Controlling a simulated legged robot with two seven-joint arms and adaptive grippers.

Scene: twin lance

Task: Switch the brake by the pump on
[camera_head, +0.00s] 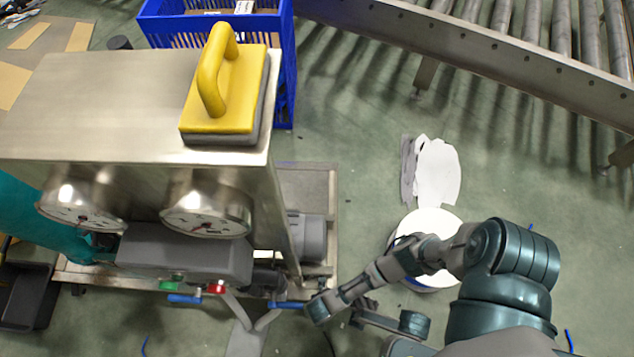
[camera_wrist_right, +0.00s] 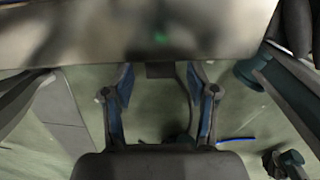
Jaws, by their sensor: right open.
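The pump unit is a steel cabinet (camera_head: 110,95) with two round gauges (camera_head: 207,208) on its front. Under the gauges is a grey box (camera_head: 185,262) with a green part (camera_head: 170,286) and a red part (camera_head: 216,288) at its lower edge. A blue lever-like piece (camera_head: 184,299) lies just below them. I cannot tell which part is the brake. My right arm reaches in from the right to the cabinet's lower right side. In the right wrist view my right gripper (camera_wrist_right: 162,88) is open and empty, near a blurred steel surface (camera_wrist_right: 80,35). My left gripper is not seen.
A yellow handled block (camera_head: 222,112) sits on the cabinet top. A blue crate (camera_head: 285,75) stands behind it. A roller conveyor (camera_head: 500,55) crosses the upper right. A white bucket or drum (camera_head: 432,222) is on the floor beside my arm. The green floor between is mostly clear.

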